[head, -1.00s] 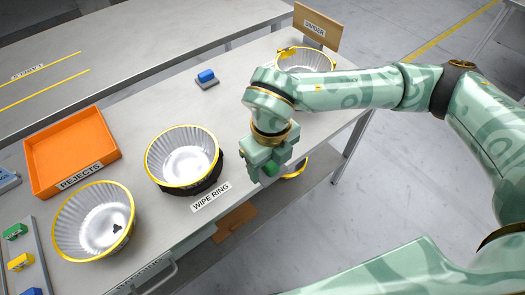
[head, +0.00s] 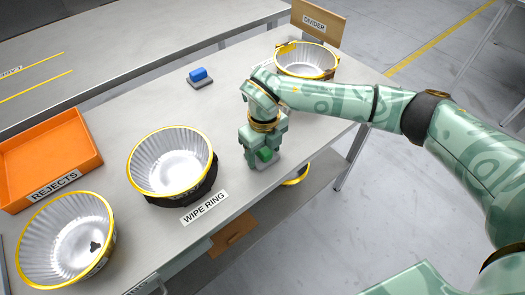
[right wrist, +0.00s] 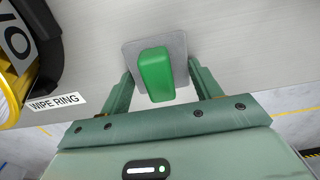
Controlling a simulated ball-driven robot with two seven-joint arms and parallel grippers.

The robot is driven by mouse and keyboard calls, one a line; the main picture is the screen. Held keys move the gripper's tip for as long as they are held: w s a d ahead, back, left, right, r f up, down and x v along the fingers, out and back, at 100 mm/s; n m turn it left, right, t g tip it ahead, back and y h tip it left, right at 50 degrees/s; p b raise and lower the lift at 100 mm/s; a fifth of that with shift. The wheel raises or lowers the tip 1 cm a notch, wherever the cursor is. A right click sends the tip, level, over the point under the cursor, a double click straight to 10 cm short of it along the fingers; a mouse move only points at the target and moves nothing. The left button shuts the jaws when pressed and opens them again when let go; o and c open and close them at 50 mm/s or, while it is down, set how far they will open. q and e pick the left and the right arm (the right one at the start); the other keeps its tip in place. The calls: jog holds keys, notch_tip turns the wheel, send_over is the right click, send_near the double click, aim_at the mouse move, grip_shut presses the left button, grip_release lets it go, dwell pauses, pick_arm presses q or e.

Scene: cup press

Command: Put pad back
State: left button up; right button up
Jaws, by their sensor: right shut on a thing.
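The green pad (head: 265,154) is between the fingers of my right gripper (head: 262,160), which is shut on it. In the right wrist view the pad (right wrist: 157,76) sits between the two fingers (right wrist: 160,88), in front of a square grey plate (right wrist: 174,43). The plate (head: 270,162) is on the table near its front edge, right of the wipe ring. The pad appears over the plate; whether it touches is hard to tell. My left gripper is out of view.
A silver cup (head: 172,165) stands in the black wipe ring (head: 185,198), left of my gripper. Another cup with a dark mark (head: 65,243) is at front left.

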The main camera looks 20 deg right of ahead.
aim_at(264, 149)
jog(key=shift+r, duration=0.15)
jog(key=o, duration=0.9)
pick_arm(q)
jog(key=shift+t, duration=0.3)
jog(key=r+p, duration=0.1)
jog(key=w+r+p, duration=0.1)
jog(key=p, duration=0.1)
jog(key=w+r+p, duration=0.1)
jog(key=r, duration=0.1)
jog(key=shift+p, duration=0.35)
pick_arm(e)
notch_tip(264, 149, up, 12)
